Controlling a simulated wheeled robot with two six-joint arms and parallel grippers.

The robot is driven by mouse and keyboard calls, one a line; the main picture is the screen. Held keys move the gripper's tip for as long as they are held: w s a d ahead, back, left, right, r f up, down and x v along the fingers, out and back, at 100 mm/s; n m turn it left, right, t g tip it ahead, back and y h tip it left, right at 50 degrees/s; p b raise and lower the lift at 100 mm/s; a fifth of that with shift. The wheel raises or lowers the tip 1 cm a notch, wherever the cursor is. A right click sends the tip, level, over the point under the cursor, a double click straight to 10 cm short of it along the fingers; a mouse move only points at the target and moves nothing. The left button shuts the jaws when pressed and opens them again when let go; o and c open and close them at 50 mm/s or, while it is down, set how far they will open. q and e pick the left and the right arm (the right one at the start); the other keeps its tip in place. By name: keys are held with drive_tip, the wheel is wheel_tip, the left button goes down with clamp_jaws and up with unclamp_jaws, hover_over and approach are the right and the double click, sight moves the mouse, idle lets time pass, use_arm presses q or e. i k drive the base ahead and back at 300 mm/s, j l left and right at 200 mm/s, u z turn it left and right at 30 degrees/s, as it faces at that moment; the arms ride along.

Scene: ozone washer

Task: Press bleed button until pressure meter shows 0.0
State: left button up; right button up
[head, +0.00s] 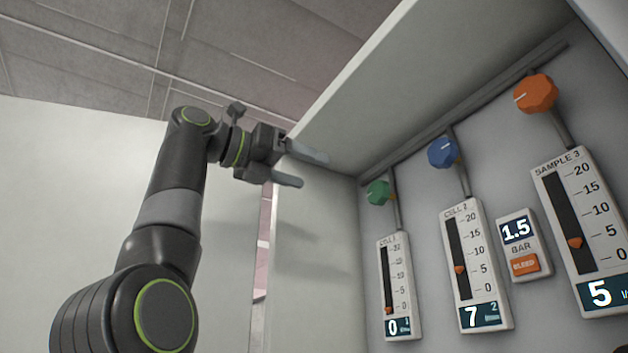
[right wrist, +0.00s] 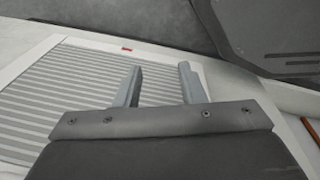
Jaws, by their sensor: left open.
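The pressure meter (head: 516,230) is on the panel at the right of the head view and reads 1.5 BAR. The orange bleed button (head: 525,264) is just below it on the same white unit. My left gripper (head: 315,169) is open and empty, left of the panel near the edge of the cabinet's side wall, well apart from the button. My right gripper (right wrist: 158,78) shows in the right wrist view with its two fingers apart and nothing between them. The right arm is not in the head view.
Flow meters for cell 1 (head: 395,290), cell 2 (head: 476,265) and sample 3 (head: 583,230) flank the button unit, reading 0, 7 and 5. Green (head: 378,193), blue (head: 442,152) and orange (head: 536,93) knobs sit above. A ribbed surface (right wrist: 60,95) lies by my right gripper.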

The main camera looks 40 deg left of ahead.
sight(525, 265)
drive_tip(key=k, duration=1.5)
